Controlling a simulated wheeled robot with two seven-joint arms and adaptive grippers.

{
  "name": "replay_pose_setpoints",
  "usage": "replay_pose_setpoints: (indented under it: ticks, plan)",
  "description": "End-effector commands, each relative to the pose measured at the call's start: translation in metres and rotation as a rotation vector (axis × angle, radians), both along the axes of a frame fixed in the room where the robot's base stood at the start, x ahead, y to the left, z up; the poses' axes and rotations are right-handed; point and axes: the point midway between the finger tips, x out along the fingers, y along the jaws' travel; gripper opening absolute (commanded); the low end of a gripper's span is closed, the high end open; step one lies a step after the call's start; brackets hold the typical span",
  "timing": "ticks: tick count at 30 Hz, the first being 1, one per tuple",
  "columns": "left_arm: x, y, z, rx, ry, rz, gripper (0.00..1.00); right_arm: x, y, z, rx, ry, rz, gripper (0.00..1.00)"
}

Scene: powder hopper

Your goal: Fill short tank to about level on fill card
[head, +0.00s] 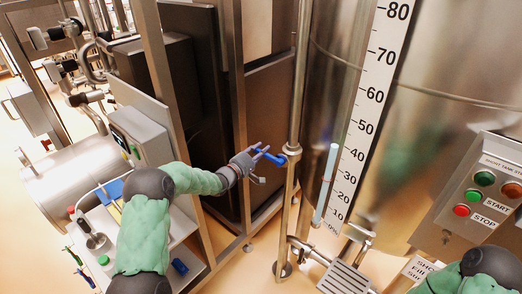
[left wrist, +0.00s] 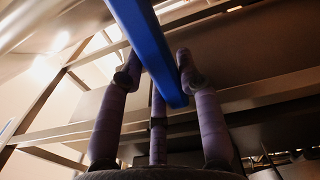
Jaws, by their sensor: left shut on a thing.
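The steel short tank (head: 440,60) fills the right of the head view, with a white number scale (head: 364,110) on its front. A pale blue level column (head: 326,185) beside the scale has its top between the 40 and 50 marks. My left gripper (head: 262,156) is shut on a blue valve handle (head: 272,158) on the upright pipe. The handle (left wrist: 155,50) also shows between the fingers in the left wrist view. A small card (head: 420,267) at the lower right is partly hidden by my right arm; its number cannot be read. My right gripper is out of view.
A control panel (head: 470,205) with green START and red STOP buttons stands at the right. A steel pipe (head: 297,100) rises beside the tank. A grate (head: 345,279) lies below. A cart (head: 185,232) with tools is under my left arm.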

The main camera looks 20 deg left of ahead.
Motion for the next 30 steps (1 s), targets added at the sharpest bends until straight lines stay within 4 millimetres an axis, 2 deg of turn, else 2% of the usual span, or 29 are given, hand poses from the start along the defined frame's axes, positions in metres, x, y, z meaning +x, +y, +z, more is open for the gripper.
replay_pose_setpoints:
  ticks: [1, 13, 14, 15, 16, 26, 30]
  plan:
    - [-0.0041, -0.0024, -0.0202, -0.020, 0.042, 0.001, 0.00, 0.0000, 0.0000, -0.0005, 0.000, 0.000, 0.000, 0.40]
    - [-0.0048, -0.0014, -0.0230, -0.024, 0.046, 0.003, 0.00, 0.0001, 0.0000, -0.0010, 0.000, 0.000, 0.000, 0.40]
    - [-0.0048, -0.0013, -0.0230, -0.024, 0.046, 0.003, 0.40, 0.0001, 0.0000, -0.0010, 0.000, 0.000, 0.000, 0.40]
    - [-0.0049, -0.0011, -0.0231, -0.023, 0.047, 0.003, 0.52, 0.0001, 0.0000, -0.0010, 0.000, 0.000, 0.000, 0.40]
    - [-0.0048, -0.0010, -0.0231, -0.022, 0.047, 0.004, 0.57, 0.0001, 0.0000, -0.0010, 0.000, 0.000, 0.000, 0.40]
    - [-0.0051, -0.0007, -0.0231, -0.022, 0.046, 0.004, 0.57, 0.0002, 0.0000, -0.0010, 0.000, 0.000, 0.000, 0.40]
    - [-0.0126, 0.0020, -0.0221, -0.021, 0.045, 0.004, 0.57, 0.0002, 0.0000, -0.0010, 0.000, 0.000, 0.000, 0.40]
